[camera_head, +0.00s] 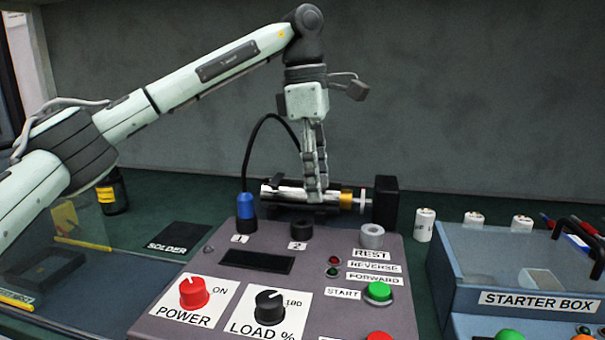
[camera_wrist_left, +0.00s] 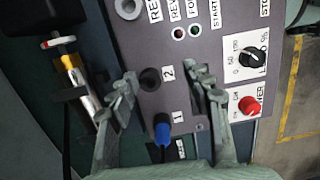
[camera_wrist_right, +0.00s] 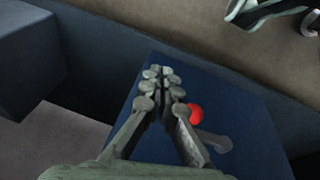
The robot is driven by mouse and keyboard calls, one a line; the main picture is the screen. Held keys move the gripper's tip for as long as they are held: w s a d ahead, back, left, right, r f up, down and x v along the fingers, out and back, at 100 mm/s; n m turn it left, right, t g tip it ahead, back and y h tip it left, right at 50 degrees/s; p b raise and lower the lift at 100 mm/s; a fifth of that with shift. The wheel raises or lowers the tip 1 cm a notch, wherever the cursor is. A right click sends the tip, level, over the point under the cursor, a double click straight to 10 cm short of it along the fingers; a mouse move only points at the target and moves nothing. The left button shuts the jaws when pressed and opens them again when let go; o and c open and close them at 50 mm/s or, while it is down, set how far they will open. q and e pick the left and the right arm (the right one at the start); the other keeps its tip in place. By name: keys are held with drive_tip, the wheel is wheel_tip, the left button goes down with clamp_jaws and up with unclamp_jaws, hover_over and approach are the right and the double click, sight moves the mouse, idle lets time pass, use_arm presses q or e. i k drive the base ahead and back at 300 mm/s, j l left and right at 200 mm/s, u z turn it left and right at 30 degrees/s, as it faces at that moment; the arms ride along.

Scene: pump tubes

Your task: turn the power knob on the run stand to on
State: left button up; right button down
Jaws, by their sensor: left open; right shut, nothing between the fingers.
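The red power knob (camera_head: 193,292) sits on a white POWER label at the front left of the grey run stand (camera_head: 320,262). Its pale pointer mark seems to face up and left, with ON printed to its right. The knob also shows in the left wrist view (camera_wrist_left: 249,105), right of the fingers. My left gripper (camera_head: 315,190) points down behind the panel, by the silver pump tube, away from the knob. In the left wrist view its fingers (camera_wrist_left: 163,80) are spread, with nothing seen between them. My right gripper (camera_wrist_right: 160,75) is shut over a blue surface.
The black load knob (camera_head: 269,307) is right of the power knob. A silver tube (camera_head: 288,194) lies behind the panel, beside a blue plug (camera_head: 246,207) in socket 1. The starter box (camera_head: 530,270) is at right. A red round thing (camera_wrist_right: 196,113) is beside my right fingers.

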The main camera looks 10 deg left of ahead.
sight(194, 294)
drive_tip(key=k, duration=1.55)
